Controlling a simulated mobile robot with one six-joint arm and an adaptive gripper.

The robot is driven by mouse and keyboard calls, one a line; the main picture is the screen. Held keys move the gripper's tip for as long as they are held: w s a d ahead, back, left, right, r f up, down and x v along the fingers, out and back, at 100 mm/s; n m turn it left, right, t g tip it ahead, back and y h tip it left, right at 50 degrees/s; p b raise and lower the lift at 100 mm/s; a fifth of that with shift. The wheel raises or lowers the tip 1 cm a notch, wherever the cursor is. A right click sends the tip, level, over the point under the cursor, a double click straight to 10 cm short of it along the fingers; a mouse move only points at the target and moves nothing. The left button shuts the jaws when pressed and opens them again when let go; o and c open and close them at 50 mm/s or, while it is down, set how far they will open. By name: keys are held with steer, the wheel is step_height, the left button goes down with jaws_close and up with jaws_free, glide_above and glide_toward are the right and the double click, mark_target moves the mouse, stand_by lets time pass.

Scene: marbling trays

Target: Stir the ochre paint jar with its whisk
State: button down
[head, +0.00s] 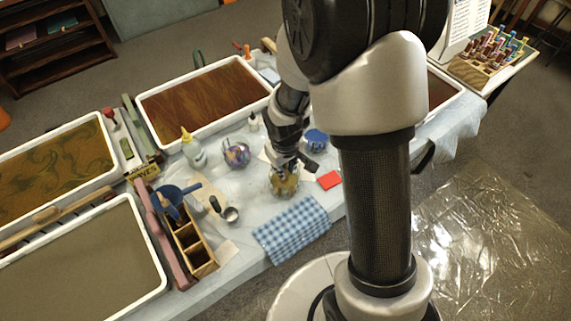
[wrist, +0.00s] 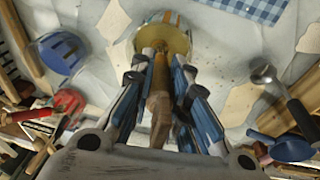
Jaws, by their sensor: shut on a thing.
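The ochre paint jar (head: 284,186) is a round clear jar with yellow-brown contents. It stands on the covered table just beyond the checked cloth. In the wrist view its ochre mouth (wrist: 165,40) is at the top centre. My gripper (head: 287,164) points down over the jar. In the wrist view my gripper (wrist: 162,65) is shut on the wooden handle of the whisk (wrist: 159,108). The handle runs toward the jar's mouth. The whisk's wire end is hidden, so its depth in the paint cannot be told.
A blue-topped jar (head: 316,139) stands close behind to the right, and a purple jar (head: 237,154) to the left. The checked cloth (head: 290,230) lies in front. A metal ladle (wrist: 264,76) and wooden caddy (head: 201,262) are to one side.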

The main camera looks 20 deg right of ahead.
steer(key=shift+r, duration=0.1)
stand_by(0.3)
steer(key=shift+r+p, duration=3.8)
steer(key=shift+r, duration=0.6)
step_height(320, 180, up, 5)
steer(key=p, duration=0.4)
steer(key=shift+r, duration=0.1)
